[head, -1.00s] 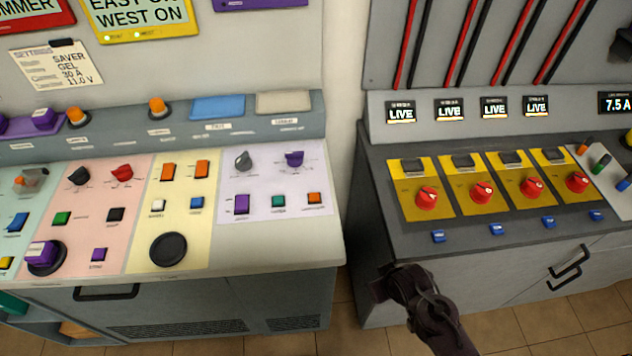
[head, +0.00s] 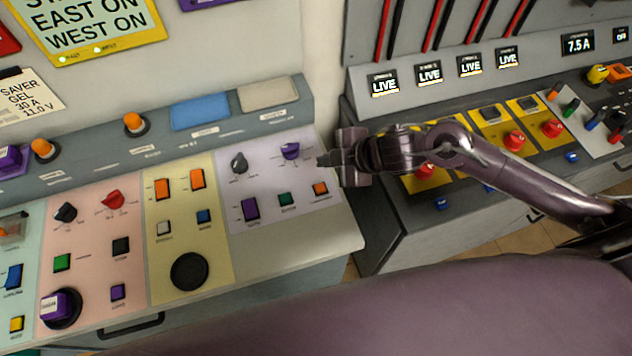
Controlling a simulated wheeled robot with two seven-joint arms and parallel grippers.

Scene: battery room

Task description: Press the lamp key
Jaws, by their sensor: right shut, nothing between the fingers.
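My right gripper (head: 325,160) comes in from the right and points left, shut and empty, over the right edge of the lilac panel section (head: 318,208). On that section are a purple rocker key (head: 250,209), a green key (head: 284,199), an orange key (head: 320,189), a grey knob (head: 239,163) and a purple knob (head: 290,151). The cream section holds a white key (head: 163,228) and a blue key (head: 203,216). The pink section has a small purple key (head: 117,292). The key captions are too small to read, so I cannot tell which is the lamp key. My left gripper is out of view.
A large black round button (head: 189,271) and orange rockers (head: 162,189) sit on the cream section. Orange beacons (head: 134,123) stand on the ledge behind. To the right, a dark console (head: 385,232) carries red knobs (head: 515,141). My own arm covers the lower right.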

